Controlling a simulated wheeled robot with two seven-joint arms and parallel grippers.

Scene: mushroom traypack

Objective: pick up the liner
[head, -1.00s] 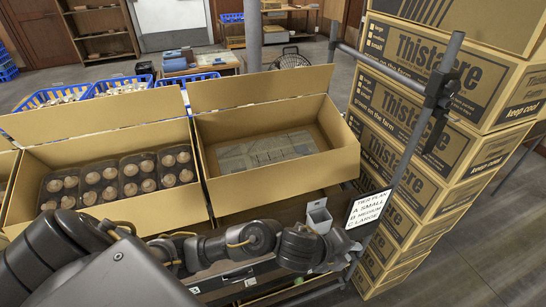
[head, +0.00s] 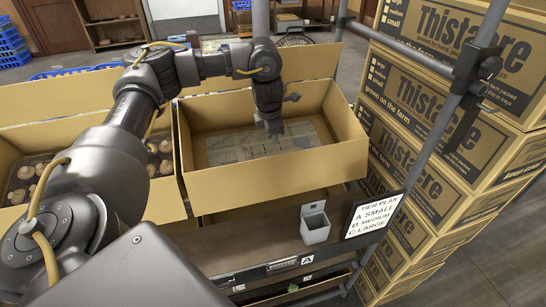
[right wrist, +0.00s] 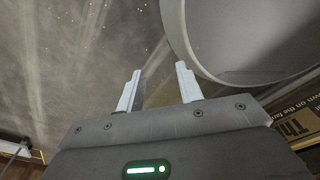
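A flat grey, printed sheet that looks like the liner (head: 232,147) lies on the floor of the open right-hand cardboard box (head: 280,181) in the head view. My left arm reaches in from the left over the boxes. My left gripper (head: 271,131) points down inside this box, at or just above the sheet, and hides part of it. Its fingers are too small and dark to tell whether they are open or touching the sheet. My right gripper (right wrist: 158,72) shows in the right wrist view with its fingers apart and nothing between them.
The left-hand box (head: 170,205) holds mushroom trays, partly hidden by my arm. A small grey bin (head: 315,228) and a tier-plan sign (head: 373,214) are at the shelf front. Stacked cartons (head: 440,115) and a metal post (head: 445,100) stand on the right.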

